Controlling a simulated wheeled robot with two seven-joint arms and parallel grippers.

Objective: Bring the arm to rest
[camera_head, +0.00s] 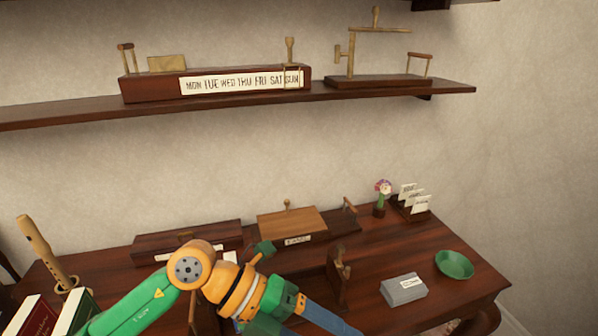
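My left arm comes in from the lower left, bends at an orange joint and runs down to the right in orange, green and blue parts. It leaves the frame at the bottom edge, and I see no fingertips of its gripper. My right arm and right gripper are not in view. The arm passes in front of the dark wooden desk (380,250) and hides part of its left and middle.
On the desk are a wooden box (188,239), a lighter board (291,223), a grey block (403,290), a green bowl (454,264), a small flower (383,187) and a card holder (412,207). Books (32,316) and a flute (37,243) stand left. A shelf (60,112) hangs above.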

